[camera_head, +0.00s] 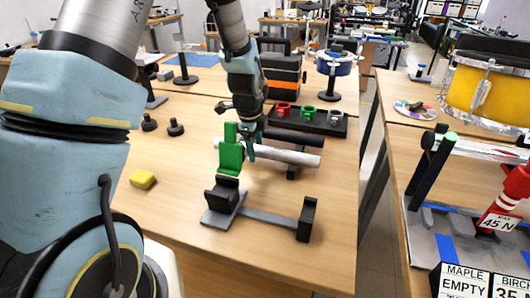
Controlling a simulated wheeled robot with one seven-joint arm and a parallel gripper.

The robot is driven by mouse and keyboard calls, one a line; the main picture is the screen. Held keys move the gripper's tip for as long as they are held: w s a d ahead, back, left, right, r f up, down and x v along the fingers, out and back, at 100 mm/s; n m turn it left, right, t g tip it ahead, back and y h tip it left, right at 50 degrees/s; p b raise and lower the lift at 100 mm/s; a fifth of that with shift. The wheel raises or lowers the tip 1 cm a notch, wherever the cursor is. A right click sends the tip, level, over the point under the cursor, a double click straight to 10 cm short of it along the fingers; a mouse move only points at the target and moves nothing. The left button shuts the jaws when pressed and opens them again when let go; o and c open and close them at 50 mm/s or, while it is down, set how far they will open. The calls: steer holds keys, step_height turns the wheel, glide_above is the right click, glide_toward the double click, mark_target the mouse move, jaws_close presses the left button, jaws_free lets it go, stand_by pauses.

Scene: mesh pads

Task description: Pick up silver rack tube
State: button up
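The silver tube (292,156) lies roughly level across the middle of the table, its right end pointing toward the right. A black tube (300,137) lies behind it. My gripper (250,150) points down over the left half of the silver tube, with a teal finger showing in front of it. The far side of the gripper is hidden, so I cannot tell whether the fingers touch or hold the tube. A green upright piece (230,158) stands just left of the gripper and hides part of the tube's left end.
A black and grey stand (258,223) sits in front of the tube. A yellow block (143,179) and black knobs (175,127) are to the left. A black holder with red, green and grey rings (325,122) stands behind. The front right tabletop is mostly clear.

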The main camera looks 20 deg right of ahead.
jaws_close()
stand_by(0.3)
stand_by(0.4)
